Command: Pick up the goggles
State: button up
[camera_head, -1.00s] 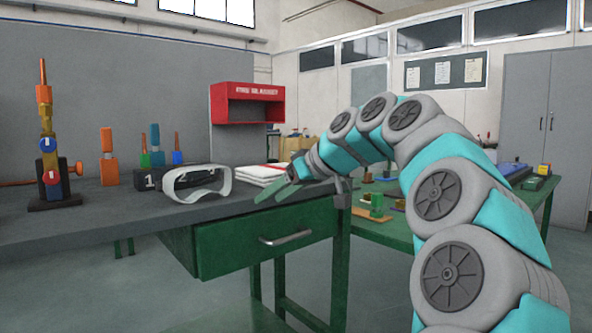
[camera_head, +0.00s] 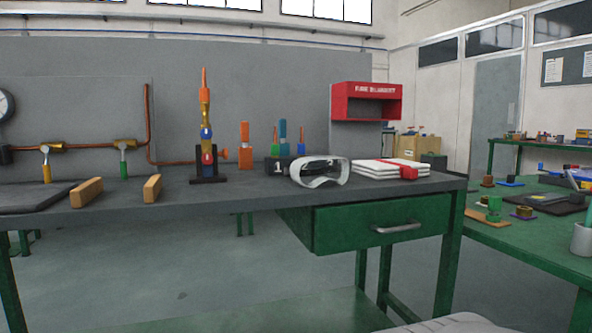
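The goggles (camera_head: 320,181), with a white frame and clear lens, rest on the dark grey top of the workbench (camera_head: 262,191), near its front edge and above the green drawer. A folded white cloth with a red band (camera_head: 385,169) lies just right of them, and a small black block marked 1 (camera_head: 277,169) stands behind them to the left. My gripper is outside the frame, so its state is hidden. Only a pale piece of my arm shows at the bottom edge, right of centre.
A burner-like stand (camera_head: 207,160) and two wooden blocks (camera_head: 152,188) stand left of the goggles. The half-open-looking green drawer (camera_head: 382,225) juts below the bench top. A red fire blanket box (camera_head: 366,102) is behind. A second green table (camera_head: 540,235) stands at the right.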

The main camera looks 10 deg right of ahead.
aim_at(310, 171)
jog(key=i+j+z, duration=0.3)
jog(key=i+j, duration=0.15)
jog(key=i+j+z, duration=0.25)
jog(key=i+j, duration=0.2)
jog(key=j, duration=0.2)
